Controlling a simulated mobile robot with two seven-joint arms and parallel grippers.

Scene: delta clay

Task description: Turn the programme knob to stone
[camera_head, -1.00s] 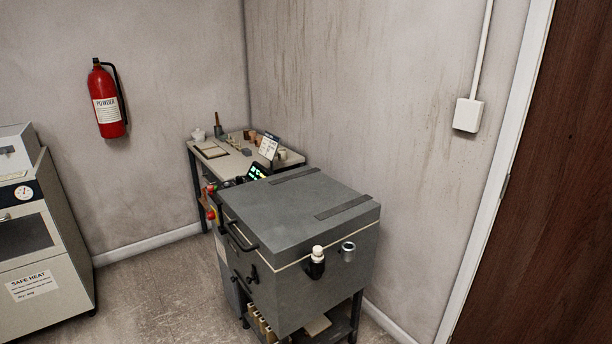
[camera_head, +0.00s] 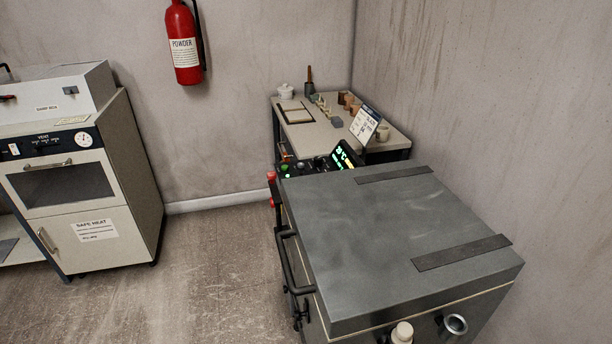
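A grey box-shaped kiln (camera_head: 400,235) with a closed lid stands at the right, with a dark handle (camera_head: 292,265) on its left side. Behind it is a dark control panel (camera_head: 318,165) with a lit green display (camera_head: 344,156) and small coloured buttons. A red button (camera_head: 271,176) sticks out at the panel's left end. The programme knob cannot be made out at this size; part of the panel is hidden behind the kiln lid. Neither of my grippers is in view.
A small table (camera_head: 312,138) with tools, pots and a sign card (camera_head: 364,124) stands in the back corner. A cream oven cabinet (camera_head: 75,190) stands at the left. A fire extinguisher (camera_head: 184,45) hangs on the wall. Floor (camera_head: 215,270) between cabinet and kiln is clear.

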